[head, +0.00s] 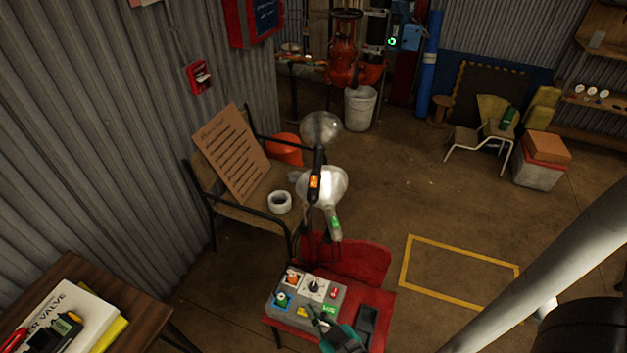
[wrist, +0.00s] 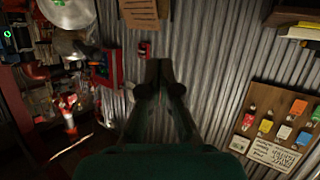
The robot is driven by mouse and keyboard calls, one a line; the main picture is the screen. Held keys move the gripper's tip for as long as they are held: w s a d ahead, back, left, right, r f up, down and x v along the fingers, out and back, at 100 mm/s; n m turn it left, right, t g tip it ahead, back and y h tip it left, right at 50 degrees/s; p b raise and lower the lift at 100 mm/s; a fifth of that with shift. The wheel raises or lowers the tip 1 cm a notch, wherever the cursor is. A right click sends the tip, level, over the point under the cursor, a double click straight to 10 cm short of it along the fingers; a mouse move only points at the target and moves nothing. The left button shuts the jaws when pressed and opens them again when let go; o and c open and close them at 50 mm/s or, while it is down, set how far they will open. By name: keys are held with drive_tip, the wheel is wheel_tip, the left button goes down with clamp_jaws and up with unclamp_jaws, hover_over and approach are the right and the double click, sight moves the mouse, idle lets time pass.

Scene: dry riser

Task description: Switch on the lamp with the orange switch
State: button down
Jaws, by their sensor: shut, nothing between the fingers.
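Two lamps with silver dome shades stand close together in the middle of the head view. The farther lamp (head: 321,129) has a dark handle with an orange switch (head: 314,182). The nearer lamp (head: 323,187) has a handle with a green switch (head: 335,224). My gripper (head: 319,314) is shut and empty, in front of the lamps and over the control box in the picture, apart from the orange switch. In the wrist view, my gripper (wrist: 160,72) points at the corrugated wall; a silver shade (wrist: 69,12) shows at the upper left, its switch not visible.
A bench (head: 228,196) with a board and a white tape roll (head: 279,202) stands left. A wooden table (head: 132,312) is at lower left.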

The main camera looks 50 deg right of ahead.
drive_tip(key=w+d+r+m+g+h, duration=0.3)
drive_tip(key=w+d+r+m+h, duration=0.6)
drive_tip(key=w+d+r, duration=0.4)
drive_tip(key=w+d+h, duration=0.1)
drive_tip(key=w+d, duration=0.2)
drive_tip(key=shift+w+d+g+h, duration=0.2)
drive_tip(key=shift+w+g+h, duration=0.1)
drive_tip(key=shift+g, duration=0.1)
hover_over(314, 185)
drive_tip(key=a, duration=0.1)
drive_tip(key=shift+s+f, duration=0.3)
drive_tip(key=f, duration=0.3)
drive_tip(key=shift+w+d, duration=0.3)
drive_tip(key=shift+d, duration=0.05)
drive_tip(key=shift+d+f, duration=0.1)
drive_tip(key=shift+f, duration=0.4)
